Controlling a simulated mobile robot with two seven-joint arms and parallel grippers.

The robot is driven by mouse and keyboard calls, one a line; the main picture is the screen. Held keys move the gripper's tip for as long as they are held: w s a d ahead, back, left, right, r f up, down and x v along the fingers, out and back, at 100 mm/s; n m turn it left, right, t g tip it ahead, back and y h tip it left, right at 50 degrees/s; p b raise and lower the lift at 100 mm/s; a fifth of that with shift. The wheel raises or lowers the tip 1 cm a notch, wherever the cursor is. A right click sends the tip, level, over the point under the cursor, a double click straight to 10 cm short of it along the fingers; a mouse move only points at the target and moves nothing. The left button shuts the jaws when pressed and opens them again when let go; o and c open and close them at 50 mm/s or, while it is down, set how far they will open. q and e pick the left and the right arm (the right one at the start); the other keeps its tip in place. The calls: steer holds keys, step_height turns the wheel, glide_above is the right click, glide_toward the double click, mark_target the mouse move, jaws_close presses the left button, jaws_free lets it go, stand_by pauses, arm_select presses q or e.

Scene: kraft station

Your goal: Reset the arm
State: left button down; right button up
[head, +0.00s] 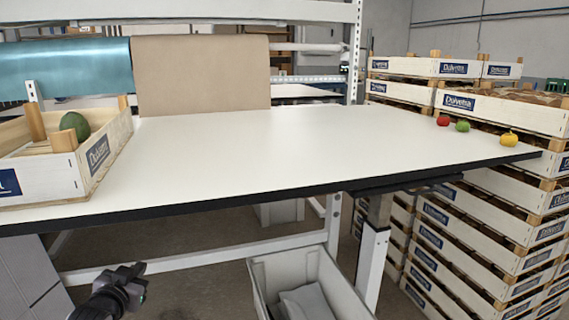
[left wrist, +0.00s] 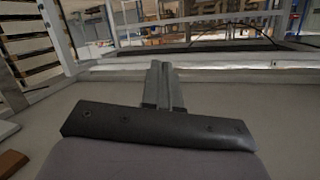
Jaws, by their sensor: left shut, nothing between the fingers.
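My left gripper (head: 128,279) is low in the head view, below the front edge of the table and apart from it. In the left wrist view its two fingers (left wrist: 158,86) stand side by side, closed together with nothing between them. My right gripper does not show in either view.
The white table (head: 300,150) has a wide clear middle. A wooden crate (head: 112,160) with an avocado-like green item (head: 75,126) stands at its left. Red (head: 443,121), green (head: 463,126) and yellow (head: 509,139) items lie at its right end. A grey bin (head: 262,284) is below; crates (head: 500,240) are stacked right.

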arm_select(q)
steer(key=s+d+f+g+h, duration=0.2)
steer(key=s+d+f, duration=0.6)
steer(key=s+f, duration=0.45)
steer(key=s+d+f+g+h, duration=0.1)
steer(key=s+d+f+g, duration=0.15)
steer(key=s, duration=0.65)
steer(key=s+d+f+g, duration=0.15)
steer(key=s+d, duration=0.25)
steer(key=s, duration=0.6)
step_height(320, 180, up, 16)
steer(key=s+a+t+p, duration=0.1)
steer(key=p, duration=1.8)
steer(key=shift+s+f, duration=0.15)
steer(key=shift+s, duration=0.2)
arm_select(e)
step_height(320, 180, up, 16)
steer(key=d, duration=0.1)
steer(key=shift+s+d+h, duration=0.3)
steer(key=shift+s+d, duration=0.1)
arm_select(q)
steer(key=shift+a, duration=0.1)
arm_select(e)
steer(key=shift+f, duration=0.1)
